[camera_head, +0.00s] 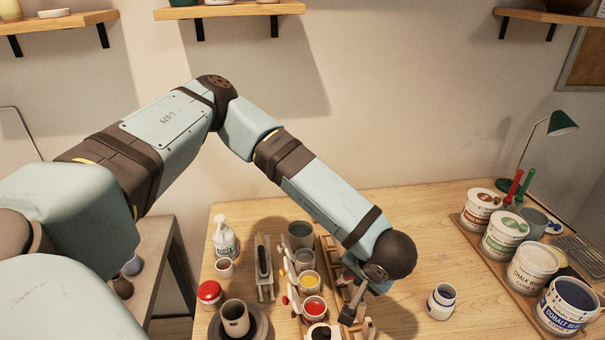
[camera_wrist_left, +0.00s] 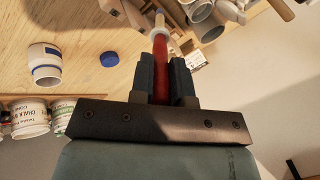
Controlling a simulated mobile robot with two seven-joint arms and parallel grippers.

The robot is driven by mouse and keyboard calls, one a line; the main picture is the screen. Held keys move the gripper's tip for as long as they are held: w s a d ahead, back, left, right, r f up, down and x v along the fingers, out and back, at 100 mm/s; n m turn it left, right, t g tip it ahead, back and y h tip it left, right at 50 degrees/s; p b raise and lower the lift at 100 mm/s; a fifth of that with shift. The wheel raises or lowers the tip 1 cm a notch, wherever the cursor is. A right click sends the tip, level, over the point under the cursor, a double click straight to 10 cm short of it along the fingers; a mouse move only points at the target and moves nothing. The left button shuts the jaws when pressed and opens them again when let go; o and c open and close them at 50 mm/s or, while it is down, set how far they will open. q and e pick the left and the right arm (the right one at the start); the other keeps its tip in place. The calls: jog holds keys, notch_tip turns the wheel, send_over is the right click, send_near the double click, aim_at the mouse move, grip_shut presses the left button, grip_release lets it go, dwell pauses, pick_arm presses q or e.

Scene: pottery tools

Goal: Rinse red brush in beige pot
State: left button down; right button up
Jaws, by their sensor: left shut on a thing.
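My left gripper (camera_wrist_left: 165,80) is shut on the red brush (camera_wrist_left: 160,68). The brush's red handle stands between the two dark fingers, and its pale ferrule and tip point away from the wrist. In the head view my left gripper (camera_head: 353,300) hangs over the table, right of the row of paint cups; the brush cannot be made out clearly there. A beige-brown pot (camera_head: 235,318) stands upright on a dark round disc at the front left, well left of the gripper. Whether it is the task's beige pot I cannot tell for sure. My right gripper is out of view.
Paint cups, such as the yellow one (camera_head: 308,284) and red one (camera_head: 313,308), stand left of the gripper. A white jar with a blue band (camera_head: 440,302) stands to its right. Large paint tubs (camera_head: 532,268) line the right side.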

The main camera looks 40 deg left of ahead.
pick_arm(q)
jog(key=shift+w+d, duration=0.15)
jog(key=w+a+r+n+g+h, duration=0.3)
jog(key=w+a+n, duration=0.5)
jog(key=w, duration=0.2)
jog(key=w+a+r+n+h, duration=0.1)
jog(key=a+r+n, duration=0.15)
jog(key=a, duration=0.75)
jog(key=a+r+n+h, duration=0.1)
jog(key=a+n, duration=0.3)
jog(key=a, duration=0.5)
notch_tip(320, 180, down, 9)
jog(key=b, duration=0.6)
jog(key=shift+w+f, duration=0.15)
jog(key=shift+w, duration=0.1)
jog(key=shift+s, duration=0.1)
